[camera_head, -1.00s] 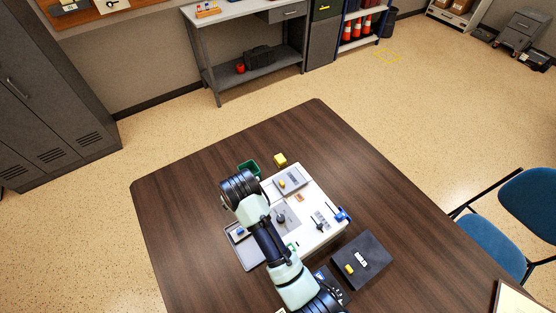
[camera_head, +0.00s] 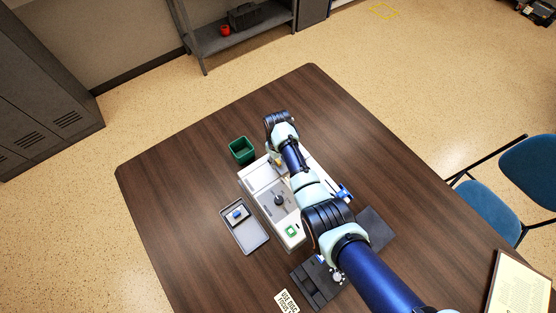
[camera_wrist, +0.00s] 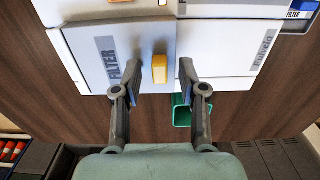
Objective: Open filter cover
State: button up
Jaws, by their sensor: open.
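The filter cover (camera_wrist: 105,50) is a grey panel lettered FILTER on the white machine (camera_wrist: 225,72) in the wrist view. It lies closed as far as I can see. Its yellow handle (camera_wrist: 160,69) stands up near the panel's right edge. My gripper (camera_wrist: 160,76) is open, with one finger to each side of the handle. Gaps show between handle and fingers, so it is not gripped. In the head view my arm hides much of the cover, and my gripper (camera_head: 276,159) is over the machine's far end.
A green bin (camera_head: 242,150) stands beyond the machine. A grey tray (camera_head: 254,240) with a blue-topped part lies to its left. A dark box (camera_head: 375,228) at the right is partly behind my arm. The table's left side is clear.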

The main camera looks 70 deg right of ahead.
jog(key=shift+f, duration=0.1)
grip_shut()
dwell(0.3)
